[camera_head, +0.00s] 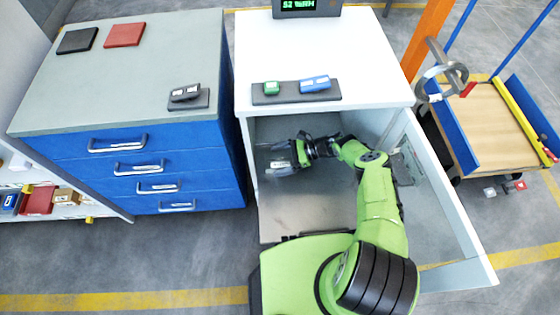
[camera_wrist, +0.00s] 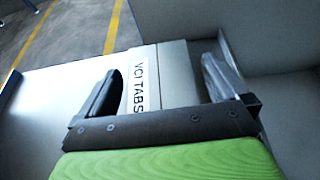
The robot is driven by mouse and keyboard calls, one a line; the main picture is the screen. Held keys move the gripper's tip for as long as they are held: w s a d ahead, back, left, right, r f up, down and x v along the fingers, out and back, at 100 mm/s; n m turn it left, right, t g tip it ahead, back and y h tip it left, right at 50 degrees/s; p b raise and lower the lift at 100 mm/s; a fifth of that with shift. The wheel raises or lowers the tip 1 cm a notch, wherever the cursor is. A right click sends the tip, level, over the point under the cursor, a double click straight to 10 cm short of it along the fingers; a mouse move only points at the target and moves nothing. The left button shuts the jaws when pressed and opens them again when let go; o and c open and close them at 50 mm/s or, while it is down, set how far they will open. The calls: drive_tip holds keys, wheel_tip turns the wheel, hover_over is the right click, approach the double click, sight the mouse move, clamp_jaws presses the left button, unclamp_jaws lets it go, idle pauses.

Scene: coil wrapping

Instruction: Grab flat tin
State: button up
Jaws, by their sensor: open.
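A pale grey, box-like tin (camera_wrist: 178,76) with a white label reading "VCI TABS" shows in the wrist view. It sits between the two dark fingers of my gripper (camera_wrist: 157,72). The fingers are apart, one on each side of the tin, and I cannot tell whether either touches it. In the head view my gripper (camera_head: 284,161) reaches inside the open white cabinet (camera_head: 300,212), near its left wall. The tin is too small and too hidden by the gripper to make out clearly there.
The cabinet's door (camera_head: 445,205) stands open at the right of my arm. A blue drawer unit (camera_head: 140,170) stands at the left. A dark tray (camera_head: 296,92) with a green and a blue item lies on the cabinet top. A trolley (camera_head: 495,125) stands at the right.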

drive_tip(key=c, duration=1.1)
